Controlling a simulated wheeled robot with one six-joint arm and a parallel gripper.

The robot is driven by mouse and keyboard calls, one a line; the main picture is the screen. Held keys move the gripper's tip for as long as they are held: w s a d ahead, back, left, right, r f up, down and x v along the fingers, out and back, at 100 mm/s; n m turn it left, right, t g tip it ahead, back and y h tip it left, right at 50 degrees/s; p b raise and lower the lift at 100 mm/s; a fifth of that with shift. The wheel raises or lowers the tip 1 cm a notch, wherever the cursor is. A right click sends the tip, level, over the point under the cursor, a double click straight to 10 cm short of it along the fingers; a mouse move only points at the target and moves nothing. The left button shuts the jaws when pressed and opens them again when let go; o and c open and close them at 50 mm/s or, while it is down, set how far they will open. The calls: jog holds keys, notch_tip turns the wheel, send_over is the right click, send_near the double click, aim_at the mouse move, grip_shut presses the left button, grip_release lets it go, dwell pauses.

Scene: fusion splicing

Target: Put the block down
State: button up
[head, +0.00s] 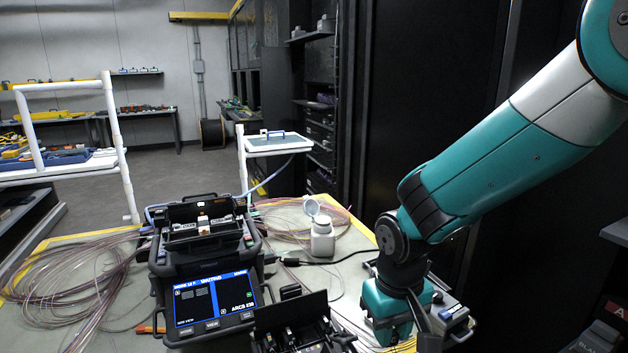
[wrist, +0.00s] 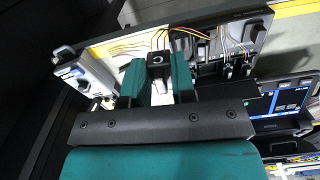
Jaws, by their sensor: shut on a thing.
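My gripper (wrist: 157,72) is shut on a small dark block (wrist: 157,61) that shows a round mark on its face. The block sits between the two teal fingers in the wrist view. In the head view my gripper (head: 390,318) is low over the right part of the workbench, and the block is hidden there. I cannot tell whether the block touches the surface beneath it.
The splicer (head: 205,265) with a lit blue screen stands left of my gripper. A black open device (head: 292,322) is between them. A grey case (head: 452,318) is close on the right. A white bottle (head: 322,238) and loose fibre coils (head: 75,285) lie farther off.

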jog(key=d+f+m, duration=0.3)
jog(key=d+f, duration=1.3)
jog(key=d, duration=0.1)
jog(key=shift+w+d+m, duration=0.15)
jog(key=shift+m, duration=0.15)
